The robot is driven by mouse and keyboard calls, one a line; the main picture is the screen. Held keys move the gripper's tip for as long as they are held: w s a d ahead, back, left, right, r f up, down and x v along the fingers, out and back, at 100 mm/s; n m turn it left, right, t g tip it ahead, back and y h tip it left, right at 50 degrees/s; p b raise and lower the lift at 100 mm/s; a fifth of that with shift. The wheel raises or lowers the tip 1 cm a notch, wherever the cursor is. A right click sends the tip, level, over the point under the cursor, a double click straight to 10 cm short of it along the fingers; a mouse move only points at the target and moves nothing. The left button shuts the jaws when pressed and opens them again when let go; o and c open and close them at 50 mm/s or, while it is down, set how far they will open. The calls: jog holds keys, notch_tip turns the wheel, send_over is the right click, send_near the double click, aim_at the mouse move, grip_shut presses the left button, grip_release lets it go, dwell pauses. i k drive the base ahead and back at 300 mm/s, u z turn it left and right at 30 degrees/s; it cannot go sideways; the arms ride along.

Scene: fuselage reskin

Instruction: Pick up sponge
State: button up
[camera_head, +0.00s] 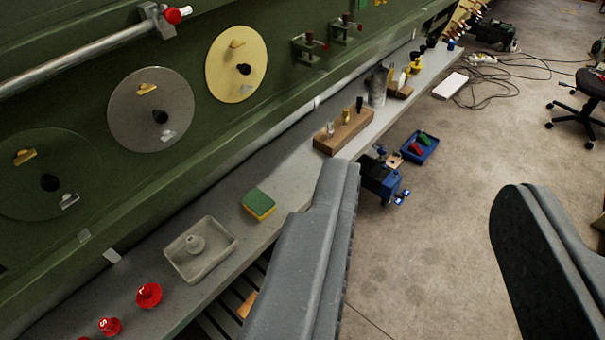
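The sponge (258,205) is a small block with a green top and a yellow lower side. It lies on the grey shelf (290,173) below the green panel, left of my gripper. My gripper (425,205) shows at the lower right as two thick grey fingers set wide apart. The left finger overlaps the shelf's front edge in the picture and stands a little right of the sponge. The sponge is fully visible and apart from the gripper.
A grey tray (201,249) with a knobbed piece stands left of the sponge, with red knobs (148,294) beyond. A wooden block (343,131) with upright pieces is farther along the shelf. The green panel (150,45) with discs rises behind. A blue vise (381,178) is near the left finger.

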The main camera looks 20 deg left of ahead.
aim_at(256, 202)
jog(key=i, duration=1)
jog(key=u, duration=0.35)
